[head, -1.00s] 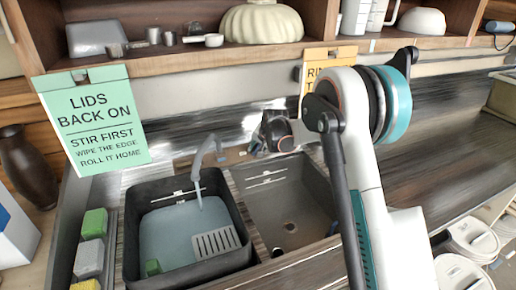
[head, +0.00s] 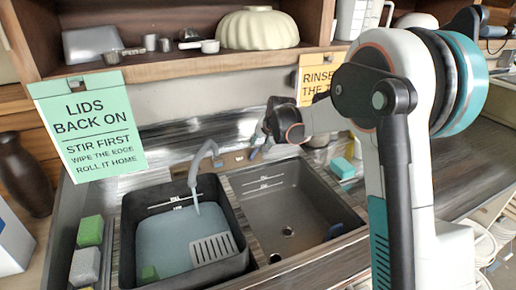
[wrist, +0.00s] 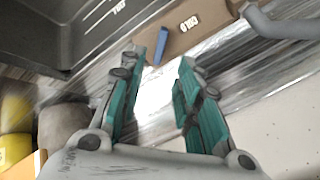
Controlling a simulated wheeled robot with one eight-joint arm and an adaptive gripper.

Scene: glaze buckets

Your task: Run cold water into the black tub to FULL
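The black tub (head: 128,240) stands left of the grey basin in the head view. It holds pale blue water (head: 170,240), whose surface lies close below the marks (head: 178,201) on its back wall. The grey spout (head: 203,156) hangs over the tub, and a pale blue stream (head: 196,205) falls from it. A blue tap lever (head: 253,154) stands right of the spout; it also shows in the wrist view (wrist: 159,46), beside the upside-down COLD label (wrist: 189,23). My gripper (wrist: 162,62) is open and empty, apart from the lever.
The grey basin (head: 300,205) with a drain is right of the tub. A slotted plate (head: 213,248) and a green block (head: 149,273) are in the tub. Sponges (head: 88,232) stand at left. A shelf (head: 190,62) and hanging signs (head: 88,125) are above.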

